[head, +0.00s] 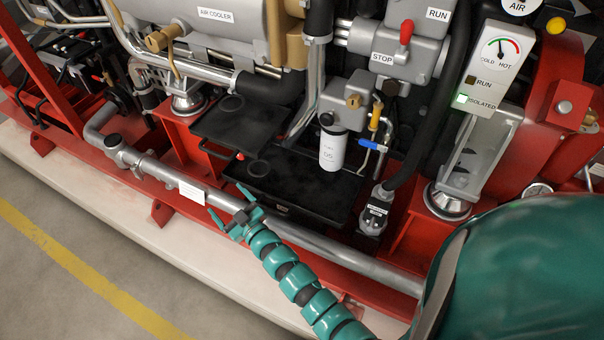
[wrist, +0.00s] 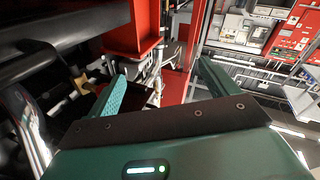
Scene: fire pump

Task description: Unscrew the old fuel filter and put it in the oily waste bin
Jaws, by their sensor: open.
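The old fuel filter (head: 333,149) is a white upright canister with dark lettering in the head view. It hangs below a grey filter head with a brass fitting (head: 353,101), above a black drip tray (head: 290,190). My gripper (head: 228,203) is open and empty, left of and lower than the filter in the head view, apart from it and in front of the silver pipe. In the wrist view its two teal fingers (wrist: 160,72) stand wide apart with nothing between them. I cannot make out the filter in the wrist view. No oily waste bin is visible.
A blue-handled valve (head: 373,147) and a yellow handle (head: 376,115) sit close right of the filter. A silver pipe (head: 290,232) runs along the red frame in front. A black hose (head: 437,110) hangs further right. Clear floor (head: 60,290) lies at lower left.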

